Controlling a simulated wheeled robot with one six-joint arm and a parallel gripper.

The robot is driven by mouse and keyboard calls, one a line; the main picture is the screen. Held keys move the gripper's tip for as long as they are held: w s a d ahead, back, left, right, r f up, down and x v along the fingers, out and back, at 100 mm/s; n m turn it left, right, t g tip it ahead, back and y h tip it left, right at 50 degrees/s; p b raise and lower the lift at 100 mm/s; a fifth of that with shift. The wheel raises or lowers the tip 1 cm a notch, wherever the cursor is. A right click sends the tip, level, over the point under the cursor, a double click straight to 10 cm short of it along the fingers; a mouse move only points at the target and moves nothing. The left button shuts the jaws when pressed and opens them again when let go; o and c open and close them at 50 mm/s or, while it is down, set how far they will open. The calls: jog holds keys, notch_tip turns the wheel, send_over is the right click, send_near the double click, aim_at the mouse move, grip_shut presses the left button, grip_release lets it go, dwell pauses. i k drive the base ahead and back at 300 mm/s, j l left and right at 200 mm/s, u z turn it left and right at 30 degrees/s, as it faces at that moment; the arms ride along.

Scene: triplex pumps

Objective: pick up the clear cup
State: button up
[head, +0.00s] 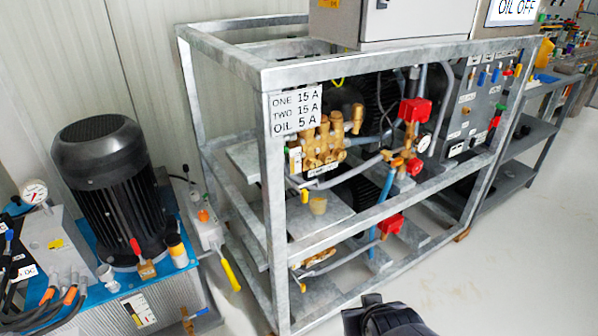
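No cup is plainly clear in the head view. A small pale, greyish cup-like thing (105,272) stands on the blue-topped unit at the lower left, beside the black motor; it may be the clear cup. A small tan cup-like thing (318,204) sits on a shelf plate inside the metal frame; I cannot tell if it is see-through. A dark part of mine, seemingly my gripper (378,308), shows at the bottom edge, right of the frame's front leg and well apart from both. Its fingers cannot be made out.
The galvanized frame (277,215) holds brass pump parts, red valves and hoses; its bars surround the shelf. The black motor (110,190) and an orange-and-white container (177,250) stand on the blue-topped unit. Pale floor (500,265) is open at the right.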

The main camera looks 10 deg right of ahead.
aim_at(318, 203)
jog(key=i+l+u, duration=0.2)
jog(key=l+u, duration=0.15)
jog(key=l, duration=0.3)
jog(key=i+l+u, duration=0.2)
jog(key=l, duration=0.15)
jog(key=l+u, duration=0.2)
jog(key=l, duration=0.15)
jog(key=i, duration=0.05)
